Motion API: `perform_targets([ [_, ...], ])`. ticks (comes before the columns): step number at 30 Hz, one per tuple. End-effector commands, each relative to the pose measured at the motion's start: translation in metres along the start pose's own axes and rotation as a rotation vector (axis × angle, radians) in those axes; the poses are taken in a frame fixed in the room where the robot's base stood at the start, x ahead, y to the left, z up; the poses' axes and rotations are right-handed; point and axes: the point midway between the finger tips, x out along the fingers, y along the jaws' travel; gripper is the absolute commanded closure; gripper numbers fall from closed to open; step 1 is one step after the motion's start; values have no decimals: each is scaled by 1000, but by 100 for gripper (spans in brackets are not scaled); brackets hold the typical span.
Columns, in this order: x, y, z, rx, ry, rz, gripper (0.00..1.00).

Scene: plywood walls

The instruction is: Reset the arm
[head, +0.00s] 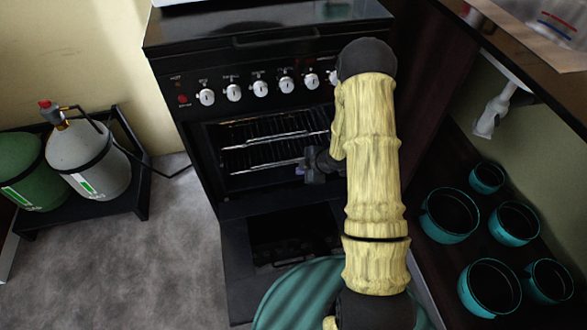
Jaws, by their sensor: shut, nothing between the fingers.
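My gripper (312,166) is shut and empty. It is small and dark in the head view and sits in front of the open oven cavity, near the right end of the wire racks (262,150). I cannot tell how deep it is relative to the opening. My arm (372,150), with pale wood-patterned links and dark joints, reaches up from the bottom of the view, bends at the top and hides the right side of the oven.
The black stove (258,60) has white knobs (233,92) and its lower door (240,225) hangs open. Gas cylinders (88,160) stand on a black rack at left. Several teal pots (449,216) fill the shelf at right. Grey floor at left is clear.

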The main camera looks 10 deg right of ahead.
Motion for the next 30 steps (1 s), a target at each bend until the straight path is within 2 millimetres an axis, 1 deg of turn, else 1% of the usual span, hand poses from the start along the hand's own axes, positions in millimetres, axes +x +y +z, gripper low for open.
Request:
perform_targets([
  [1, -7, 0, -1, 0, 0, -1, 100],
  [4, -12, -1, -2, -3, 1, -3, 100],
  [20, -12, -1, -2, -3, 1, -3, 100],
  [23, -15, 2, -3, 9, -10, 0, 100],
  [26, -27, 9, -6, 50, -50, 10, 100],
  [29, -48, 19, -11, 133, -116, 28, 100],
  [30, -58, 23, -14, 176, -148, 37, 100],
])
